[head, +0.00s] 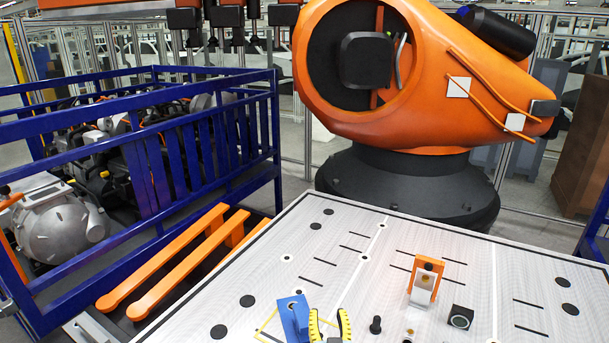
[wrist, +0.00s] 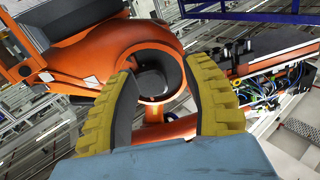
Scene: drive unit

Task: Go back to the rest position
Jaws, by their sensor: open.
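My gripper (head: 329,318) shows at the bottom edge of the head view, over or beside the white table (head: 330,262). Its two yellow ribbed fingers stand apart. In the wrist view my gripper (wrist: 158,78) is also open, with nothing between the fingers. The gap looks out toward the large orange robot. A blue part (head: 293,318) shows just left of the fingers in the head view. A blue-grey surface (wrist: 165,160) fills the bottom of the wrist view. I cannot tell whether these are the same thing, or whether either touches the gripper.
An orange bracket (head: 425,278), a black block with a ring (head: 460,317) and a black peg (head: 375,325) stand on the table. A large orange robot (head: 430,90) stands behind it. A blue rack (head: 215,140) with drive units and orange rails (head: 180,260) lie left.

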